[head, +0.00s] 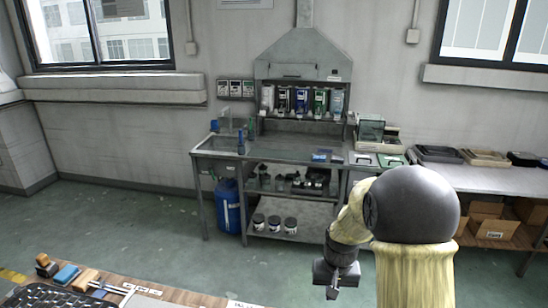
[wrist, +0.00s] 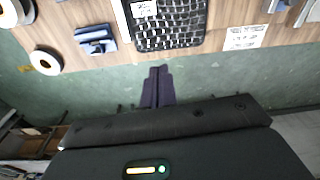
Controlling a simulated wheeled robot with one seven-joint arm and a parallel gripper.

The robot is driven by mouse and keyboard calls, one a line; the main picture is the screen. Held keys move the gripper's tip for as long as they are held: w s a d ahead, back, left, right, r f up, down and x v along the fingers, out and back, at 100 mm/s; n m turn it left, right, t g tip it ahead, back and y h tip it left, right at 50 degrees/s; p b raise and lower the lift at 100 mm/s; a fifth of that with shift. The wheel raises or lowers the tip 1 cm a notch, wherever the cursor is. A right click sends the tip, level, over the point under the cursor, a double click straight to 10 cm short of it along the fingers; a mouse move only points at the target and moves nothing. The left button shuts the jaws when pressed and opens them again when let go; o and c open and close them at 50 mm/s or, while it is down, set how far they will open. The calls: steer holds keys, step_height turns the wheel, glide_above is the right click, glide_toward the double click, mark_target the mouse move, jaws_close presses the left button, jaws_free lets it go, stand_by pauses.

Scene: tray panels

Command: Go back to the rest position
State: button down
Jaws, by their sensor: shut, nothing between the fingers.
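My gripper (head: 333,294) hangs in the lower right of the head view, below my pale yellow arm, pointing down with nothing held. In the wrist view its two dark fingers (wrist: 158,72) lie together, shut, with green floor behind their tips. The gripper is clear of the tables and touches nothing that I can see.
A wooden table with a black mesh tray (wrist: 180,42), a blue item (wrist: 95,40) and a tape roll (wrist: 46,62) lies beyond the fingertips. A metal hooded workbench (head: 270,152) stands at the back wall. A side table (head: 490,178) is at right. Green floor (head: 140,235) is open between.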

steer(key=s+r+t, duration=0.1)
steer(key=s+r, duration=0.1)
steer(key=s, duration=0.5)
steer(key=s+r+n, duration=0.1)
steer(key=s+r, duration=0.2)
steer(key=s, duration=0.5)
steer(key=shift+s+d+t, duration=0.15)
steer(key=shift+s+t, duration=0.05)
steer(key=shift+t, duration=0.2)
stand_by(0.4)
